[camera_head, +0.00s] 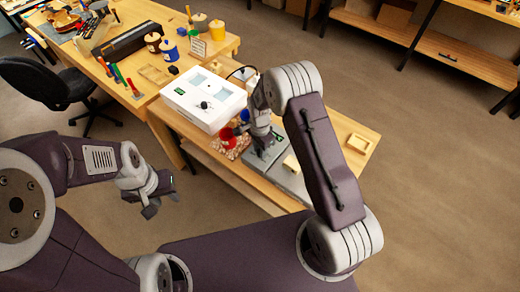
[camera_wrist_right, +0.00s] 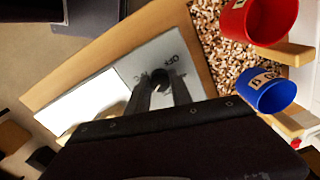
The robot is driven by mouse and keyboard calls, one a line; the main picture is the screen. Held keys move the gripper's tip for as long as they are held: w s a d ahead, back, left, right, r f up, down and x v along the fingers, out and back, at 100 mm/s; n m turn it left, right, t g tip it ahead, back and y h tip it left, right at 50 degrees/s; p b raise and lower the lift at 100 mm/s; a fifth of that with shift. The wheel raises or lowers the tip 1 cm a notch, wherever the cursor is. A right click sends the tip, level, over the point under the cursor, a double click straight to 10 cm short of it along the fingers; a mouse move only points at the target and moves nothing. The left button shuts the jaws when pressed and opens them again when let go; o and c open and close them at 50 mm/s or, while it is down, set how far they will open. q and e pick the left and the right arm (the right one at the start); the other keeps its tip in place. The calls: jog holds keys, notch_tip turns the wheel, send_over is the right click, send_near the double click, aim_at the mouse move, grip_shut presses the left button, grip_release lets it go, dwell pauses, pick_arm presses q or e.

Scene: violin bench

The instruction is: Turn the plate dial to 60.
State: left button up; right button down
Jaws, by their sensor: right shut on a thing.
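The grey plate unit (camera_head: 258,163) stands on the wooden bench, with a small green display (camera_head: 278,137). It also shows in the right wrist view (camera_wrist_right: 132,68), where its face carries dark lettering that I cannot read fully. My right gripper (camera_wrist_right: 161,84) is shut on the dark round dial (camera_wrist_right: 160,76), one finger on each side. In the head view my right gripper (camera_head: 264,146) is over the plate unit and hides the dial. The dial's setting cannot be read. My left gripper (camera_head: 158,201) is open and empty, over the floor away from the bench.
A white box (camera_head: 204,98) with a black knob stands left of the plate unit. A red cup (camera_wrist_right: 259,20) and a blue cup (camera_wrist_right: 270,92) are beside a patch of pale pellets (camera_wrist_right: 222,47). A small wooden tray (camera_head: 357,143) lies at the bench's right end.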

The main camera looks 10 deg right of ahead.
jog(key=shift+w+r, duration=0.1)
jog(key=shift+w, duration=0.05)
jog(key=c, duration=1.1)
grip_release()
jog(key=shift+c, duration=0.2)
notch_tip(320, 180, up, 9)
jog(key=shift+f+b, duration=0.15)
jog(key=shift+b, duration=0.4)
